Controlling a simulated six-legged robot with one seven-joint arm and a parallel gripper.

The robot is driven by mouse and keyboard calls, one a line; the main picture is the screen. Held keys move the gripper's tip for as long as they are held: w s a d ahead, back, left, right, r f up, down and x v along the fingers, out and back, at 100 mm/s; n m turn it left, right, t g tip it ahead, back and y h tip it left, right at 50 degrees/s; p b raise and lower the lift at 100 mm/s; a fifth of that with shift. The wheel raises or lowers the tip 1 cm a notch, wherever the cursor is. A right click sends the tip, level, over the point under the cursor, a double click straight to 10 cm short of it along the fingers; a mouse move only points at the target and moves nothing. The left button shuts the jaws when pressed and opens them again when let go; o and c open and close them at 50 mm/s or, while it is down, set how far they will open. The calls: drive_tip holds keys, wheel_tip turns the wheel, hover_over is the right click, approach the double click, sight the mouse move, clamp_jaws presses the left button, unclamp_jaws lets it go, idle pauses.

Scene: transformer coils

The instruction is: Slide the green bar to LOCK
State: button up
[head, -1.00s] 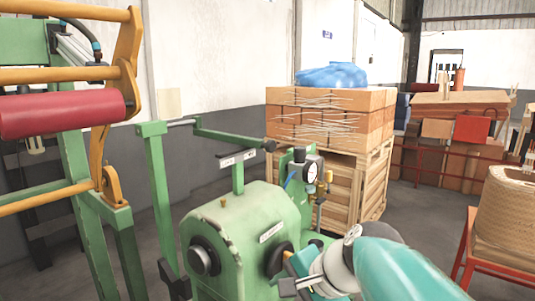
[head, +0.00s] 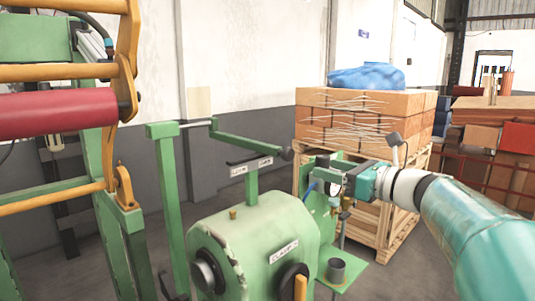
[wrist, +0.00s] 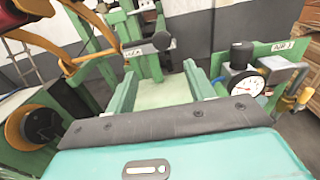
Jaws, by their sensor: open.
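The green bar (head: 250,145) sits across the top of the green machine and ends in a black knob (head: 288,153) at its right. Below it is a plate with two small labels (head: 250,165), whose words are too small to read surely. My gripper (head: 318,168) is open and empty, just right of the knob and apart from it. In the wrist view the knob (wrist: 162,40) appears just beyond the space between my two fingers (wrist: 160,75).
The machine body (head: 255,240) stands below, with a pressure gauge (wrist: 243,83) close to the right of my fingers in the wrist view. A crate stack with a blue cover (head: 366,77) is behind. An orange frame with a red roller (head: 55,113) is at left.

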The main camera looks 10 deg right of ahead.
sight(290, 155)
drive_tip(key=x, duration=1.3)
drive_tip(key=shift+w+r, duration=0.3)
drive_tip(key=shift+r, duration=0.05)
